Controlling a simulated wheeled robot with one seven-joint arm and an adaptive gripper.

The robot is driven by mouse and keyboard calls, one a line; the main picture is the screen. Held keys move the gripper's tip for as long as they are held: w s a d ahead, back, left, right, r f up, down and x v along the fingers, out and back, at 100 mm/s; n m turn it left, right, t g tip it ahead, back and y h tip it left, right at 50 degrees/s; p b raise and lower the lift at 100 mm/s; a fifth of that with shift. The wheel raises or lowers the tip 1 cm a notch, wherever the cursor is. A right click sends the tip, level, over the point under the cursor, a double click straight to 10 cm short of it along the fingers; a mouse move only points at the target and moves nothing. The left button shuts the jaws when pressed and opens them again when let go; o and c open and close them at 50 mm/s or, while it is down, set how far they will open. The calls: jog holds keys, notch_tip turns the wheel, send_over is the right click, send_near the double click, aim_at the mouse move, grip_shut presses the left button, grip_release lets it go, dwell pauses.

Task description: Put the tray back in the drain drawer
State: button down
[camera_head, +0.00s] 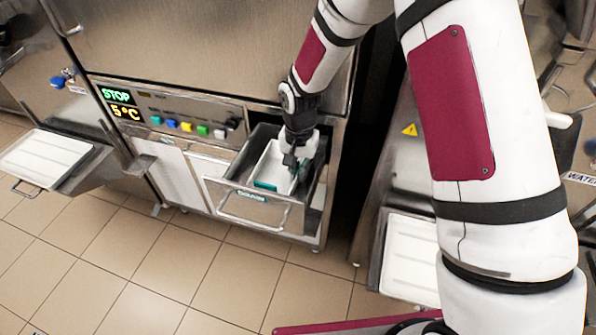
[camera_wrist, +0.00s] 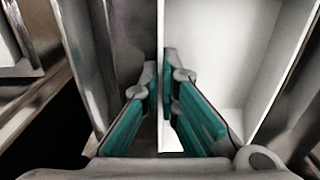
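The white tray (camera_head: 265,163) is inside the outline of the pulled-out metal drain drawer (camera_head: 240,207) in the head view. Whether it rests fully on the drawer floor I cannot tell. In the wrist view the tray (camera_wrist: 230,60) is a white open box on the right, with its side wall running up the middle. My gripper (camera_head: 291,165) points down into the drawer. In the wrist view its teal-padded fingers (camera_wrist: 161,85) are on either side of that tray wall, with the tips closed against it. The drawer's metal side (camera_wrist: 85,50) lies to the left, with a dark gap between.
The freezer's control panel (camera_head: 165,118) with coloured buttons is above and left of the drawer. A metal shelf with a white tray (camera_head: 45,158) juts out at left. Another white tray (camera_head: 410,255) is at right. Tiled floor (camera_head: 130,260) is clear in front.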

jog(key=shift+f, duration=0.1)
jog(key=c, duration=2.2)
grip_release()
jog(key=shift+f, duration=0.1)
jog(key=o, duration=0.4)
